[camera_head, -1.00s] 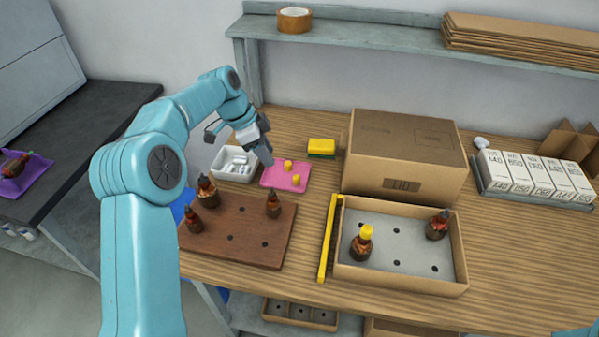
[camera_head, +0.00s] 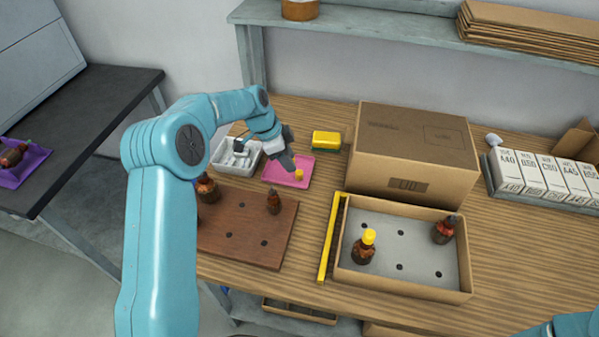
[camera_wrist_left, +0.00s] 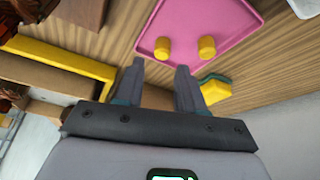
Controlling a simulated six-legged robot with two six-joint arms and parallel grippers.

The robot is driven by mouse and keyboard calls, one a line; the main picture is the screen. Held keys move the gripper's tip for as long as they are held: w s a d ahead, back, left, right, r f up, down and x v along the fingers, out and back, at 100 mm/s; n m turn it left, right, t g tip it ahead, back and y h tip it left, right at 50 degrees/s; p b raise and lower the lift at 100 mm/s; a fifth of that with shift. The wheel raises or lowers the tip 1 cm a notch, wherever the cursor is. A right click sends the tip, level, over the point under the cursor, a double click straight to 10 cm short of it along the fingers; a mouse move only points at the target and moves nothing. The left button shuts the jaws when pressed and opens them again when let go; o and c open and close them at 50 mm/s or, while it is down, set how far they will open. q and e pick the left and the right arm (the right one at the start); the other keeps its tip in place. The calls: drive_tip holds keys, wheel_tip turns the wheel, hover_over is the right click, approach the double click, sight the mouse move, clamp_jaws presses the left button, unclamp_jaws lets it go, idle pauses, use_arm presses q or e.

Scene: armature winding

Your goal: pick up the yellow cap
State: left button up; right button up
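Two yellow caps stand on a pink tray (camera_head: 272,176); in the left wrist view they are the left cap (camera_wrist_left: 162,48) and the right cap (camera_wrist_left: 207,47). In the head view one yellow cap (camera_head: 299,175) shows, and the other is hidden by my gripper. My left gripper (camera_head: 290,165) is over the tray. In the left wrist view its fingers (camera_wrist_left: 160,76) are apart with nothing between them, and the left cap lies beyond the gap. Another yellow cap (camera_head: 369,236) sits on a brown bottle in the cardboard box. My right gripper is out of the picture.
A white bin (camera_head: 226,170) of pale pieces stands left of the tray. A yellow-green sponge (camera_head: 326,140) lies behind it. A brown board (camera_head: 240,250) with bottles is in front. A closed carton (camera_head: 410,155) and an open box (camera_head: 400,285) stand to the right.

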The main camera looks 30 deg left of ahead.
sight(298, 172)
use_arm(q)
drive_tip(key=shift+d+f, duration=0.15)
drive_tip(key=shift+f, duration=0.15)
drive_tip(key=p+x, duration=0.1)
drive_tip(key=x, duration=0.4)
drive_tip(key=shift+w+f+p, duration=0.25)
drive_tip(key=shift+f+p, duration=0.05)
drive_tip(key=shift+w+f, duration=0.1)
drive_tip(key=shift+w, duration=0.05)
clamp_jaws()
